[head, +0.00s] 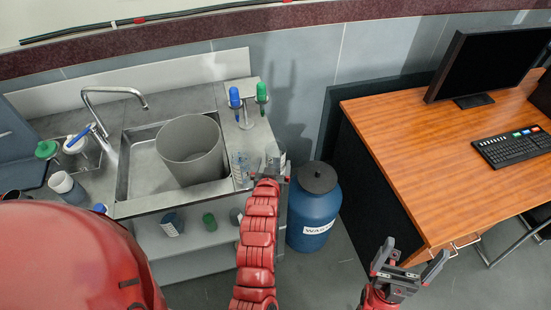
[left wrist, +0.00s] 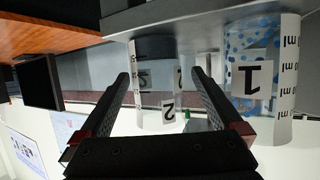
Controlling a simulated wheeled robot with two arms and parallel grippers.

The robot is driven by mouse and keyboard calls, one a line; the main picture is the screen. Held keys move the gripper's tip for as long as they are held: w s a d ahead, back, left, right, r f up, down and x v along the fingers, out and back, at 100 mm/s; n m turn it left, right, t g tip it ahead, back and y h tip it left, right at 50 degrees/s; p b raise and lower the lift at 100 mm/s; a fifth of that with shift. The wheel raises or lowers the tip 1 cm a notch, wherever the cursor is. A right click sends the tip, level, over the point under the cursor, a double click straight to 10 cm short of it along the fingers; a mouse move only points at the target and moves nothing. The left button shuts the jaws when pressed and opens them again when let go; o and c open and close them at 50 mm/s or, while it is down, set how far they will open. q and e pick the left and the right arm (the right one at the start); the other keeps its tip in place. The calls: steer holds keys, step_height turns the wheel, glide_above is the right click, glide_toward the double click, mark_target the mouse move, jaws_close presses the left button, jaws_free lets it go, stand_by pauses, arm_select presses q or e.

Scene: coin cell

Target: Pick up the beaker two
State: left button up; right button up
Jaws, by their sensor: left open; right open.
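Beaker two (left wrist: 153,112) is clear, with white labels reading 2, and appears upside down in the left wrist view. In the head view a clear beaker (head: 275,153) stands at the counter's right edge, at my left gripper (head: 270,175). In the left wrist view my left gripper (left wrist: 160,75) is open, with one finger on each side of beaker two; contact cannot be told. Beaker one (left wrist: 258,78), with a 1 label and blue speckles, is just right of the fingers there. My right gripper (head: 412,256) is open and empty, near the wooden desk.
A sink (head: 140,168) holds a large grey bin (head: 190,148). A stand with blue and green pipettes (head: 248,103) is behind the beakers. A blue waste drum (head: 314,212) stands on the floor right of the counter. The wooden desk (head: 430,140) is further right.

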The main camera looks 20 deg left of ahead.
arm_select(q)
steer(key=shift+w, duration=0.2)
steer(key=shift+w+a+p, duration=0.15)
steer(key=shift+w+p, duration=0.25)
steer(key=p+x, duration=0.1)
steer(key=x, duration=0.2)
steer(key=shift+p, duration=0.3)
steer(key=shift+x, duration=0.75)
steer(key=shift+d+f, duration=0.1)
steer(key=shift+d, duration=0.1)
steer(key=c, duration=1.4)
